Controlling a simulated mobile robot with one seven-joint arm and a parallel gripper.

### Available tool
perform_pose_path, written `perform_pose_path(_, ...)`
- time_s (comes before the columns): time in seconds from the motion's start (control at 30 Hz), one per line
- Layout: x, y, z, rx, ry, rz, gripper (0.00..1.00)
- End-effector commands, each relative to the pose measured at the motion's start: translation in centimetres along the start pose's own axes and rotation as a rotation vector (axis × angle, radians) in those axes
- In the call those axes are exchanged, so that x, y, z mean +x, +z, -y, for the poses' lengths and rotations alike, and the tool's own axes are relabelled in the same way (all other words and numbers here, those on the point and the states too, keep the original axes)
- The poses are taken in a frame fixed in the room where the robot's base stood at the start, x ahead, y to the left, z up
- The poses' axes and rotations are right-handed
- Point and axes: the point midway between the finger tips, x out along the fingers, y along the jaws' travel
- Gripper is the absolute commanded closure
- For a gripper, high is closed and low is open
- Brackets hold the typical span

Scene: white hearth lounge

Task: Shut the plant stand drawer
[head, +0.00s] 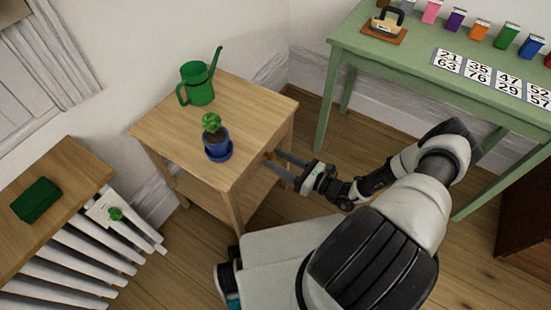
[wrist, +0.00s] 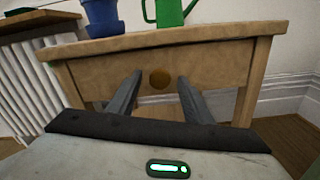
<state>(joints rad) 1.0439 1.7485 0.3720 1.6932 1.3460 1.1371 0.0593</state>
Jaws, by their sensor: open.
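The plant stand (head: 255,105) is a light wooden table in the middle of the head view, with a lower shelf. Its drawer front (wrist: 205,72) faces me in the wrist view and has a round brown knob (wrist: 160,79). The drawer front looks close to flush with the legs; I cannot tell whether a small gap remains. My gripper (head: 273,160) is open and level with the drawer front. In the wrist view its two fingers point at the drawer, one on each side of the knob. Whether they touch it is unclear.
A green watering can (head: 197,85) and a cactus in a blue pot (head: 217,150) stand on the plant stand. A green table (head: 360,45) with small boxes and number cards is at right. A radiator (head: 75,255) under a wooden shelf is at left.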

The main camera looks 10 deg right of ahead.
Motion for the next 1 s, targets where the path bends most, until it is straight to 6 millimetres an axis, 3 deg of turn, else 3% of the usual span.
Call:
perform_pose_path(0.6,-13.8,0.1,0.0,0.001,-0.002,-0.002,0.54)
perform_pose_path(0.8,-15.9,0.0,0.0,0.0,0.0,-0.001,0.54)
perform_pose_path(1.0,-16.3,0.0,0.0,0.001,0.001,-0.001,0.54)
